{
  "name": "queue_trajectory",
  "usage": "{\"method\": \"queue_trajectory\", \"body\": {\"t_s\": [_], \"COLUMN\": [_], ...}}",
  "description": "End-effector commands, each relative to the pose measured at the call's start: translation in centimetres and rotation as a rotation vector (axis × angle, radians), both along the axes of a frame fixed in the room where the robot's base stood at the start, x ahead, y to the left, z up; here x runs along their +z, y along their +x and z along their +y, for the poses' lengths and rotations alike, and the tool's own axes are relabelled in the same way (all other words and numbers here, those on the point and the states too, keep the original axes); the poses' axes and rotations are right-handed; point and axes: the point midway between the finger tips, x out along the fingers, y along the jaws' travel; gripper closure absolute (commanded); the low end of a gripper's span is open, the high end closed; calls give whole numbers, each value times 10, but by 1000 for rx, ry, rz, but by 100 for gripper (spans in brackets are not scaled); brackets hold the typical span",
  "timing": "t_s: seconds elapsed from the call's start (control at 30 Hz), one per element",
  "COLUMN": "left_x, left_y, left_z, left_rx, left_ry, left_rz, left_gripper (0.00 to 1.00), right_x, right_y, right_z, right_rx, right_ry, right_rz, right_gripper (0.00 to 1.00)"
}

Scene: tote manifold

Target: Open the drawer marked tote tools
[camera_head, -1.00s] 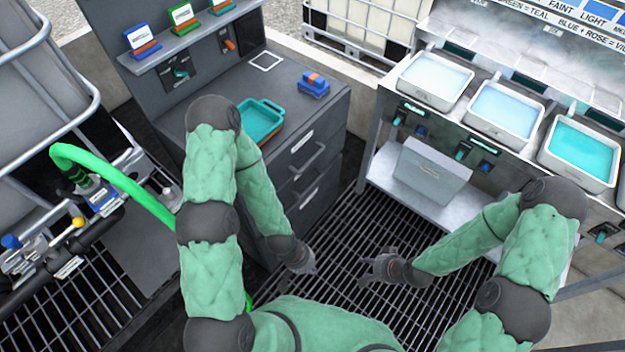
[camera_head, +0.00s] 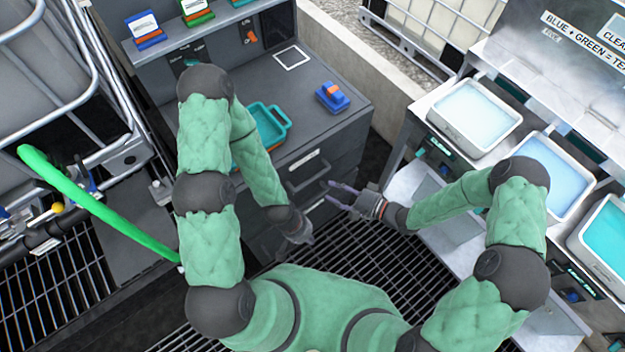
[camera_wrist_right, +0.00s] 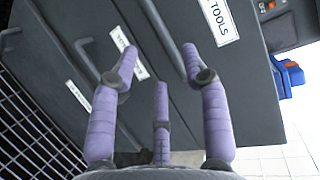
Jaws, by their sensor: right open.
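The dark grey cabinet (camera_head: 345,120) has drawers with white labels and bar handles. Its top drawer (camera_head: 325,152) is shut; its label is too small to read in the head view.
A teal tray (camera_head: 268,122) and a blue-and-orange item (camera_head: 332,97) are on the cabinet top. A metal bench with liquid-filled trays (camera_head: 474,114) stands at the right. A green hose (camera_head: 95,205) runs at the left. Grating floor (camera_head: 355,265) lies below my arms.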

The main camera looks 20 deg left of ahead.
Motion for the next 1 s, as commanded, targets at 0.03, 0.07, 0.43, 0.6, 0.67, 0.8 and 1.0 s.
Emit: {"method": "queue_trajectory", "body": {"t_s": [0.03,0.07,0.43,0.6,0.67,0.8,1.0], "left_x": [-4,-5,-18,-20,-20,-20,-20], "left_y": [0,0,0,1,1,1,1], "left_z": [0,0,0,0,0,0,0], "left_rx": [0,0,0,0,0,0,0], "left_ry": [0,0,0,0,0,0,0], "left_rz": [0,0,-1,-1,-1,-1,-1], "left_gripper": [100,100,100,100,100,100,100], "right_x": [-3,-4,-15,-17,-17,-17,-17], "right_y": [1,2,18,22,22,23,23], "right_z": [10,15,71,83,84,85,85], "right_rx": [6,5,2,0,0,-1,-1], "right_ry": [0,0,-2,-3,-3,-3,-3], "right_rz": [-1,-1,-2,-2,-2,-2,-2], "right_gripper": [54,54,54,54,54,54,71]}}
